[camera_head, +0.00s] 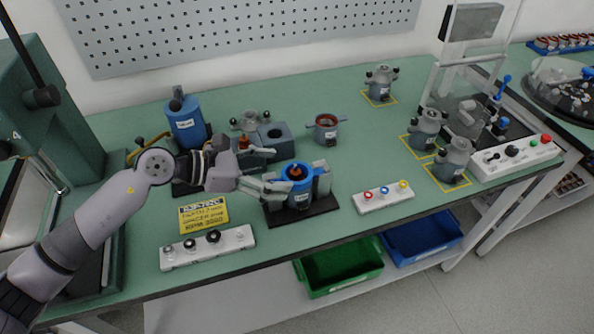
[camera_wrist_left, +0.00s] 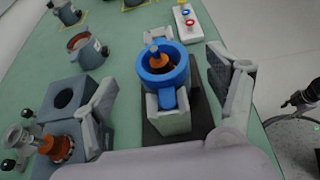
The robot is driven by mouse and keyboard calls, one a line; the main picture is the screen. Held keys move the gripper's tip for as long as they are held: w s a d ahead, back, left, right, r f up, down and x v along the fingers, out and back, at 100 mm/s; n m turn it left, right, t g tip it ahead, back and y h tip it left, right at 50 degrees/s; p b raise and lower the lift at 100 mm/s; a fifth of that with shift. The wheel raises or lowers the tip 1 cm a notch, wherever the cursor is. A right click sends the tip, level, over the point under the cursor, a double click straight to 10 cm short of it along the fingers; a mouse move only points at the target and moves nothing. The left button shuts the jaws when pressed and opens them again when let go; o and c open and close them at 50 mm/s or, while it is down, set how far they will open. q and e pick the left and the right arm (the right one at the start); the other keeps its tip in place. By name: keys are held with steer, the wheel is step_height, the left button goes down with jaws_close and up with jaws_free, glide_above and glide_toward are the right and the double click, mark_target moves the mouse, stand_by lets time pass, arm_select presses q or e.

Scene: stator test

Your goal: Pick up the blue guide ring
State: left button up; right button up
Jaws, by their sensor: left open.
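A blue ring with a side tab (camera_wrist_left: 162,68) sits on top of a labelled housing in a dark-based fixture, around an orange-tipped centre post. The ring also shows in the head view (camera_head: 297,171). A smaller blue ring (camera_head: 384,190) lies between a red and a yellow one on a white strip (camera_head: 370,204). I cannot tell from its look which is the guide ring. My left gripper (camera_head: 280,185) is open and empty at the left of the fixture. In the left wrist view its fingers (camera_wrist_left: 172,80) stand apart on either side of it. My right gripper is out of view.
A yellow sign (camera_head: 204,213) and a white strip with black knobs (camera_head: 208,247) lie near the front edge. A grey block with a hole (camera_wrist_left: 70,97) stands beside the fixture. Grey housings (camera_head: 426,128) stand at the right. The back middle of the table is mostly clear.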

mark_target(294, 171)
arm_select(q)
steer(key=p+x, duration=0.1)
steer(key=x, duration=0.5)
steer(key=shift+p, duration=0.4)
steer(key=shift+s+a, duration=0.1)
steer(key=shift+c, duration=0.5)
steer(key=shift+r, duration=0.1)
steer(key=c, duration=1.1)
steer(key=shift+o, duration=0.2)
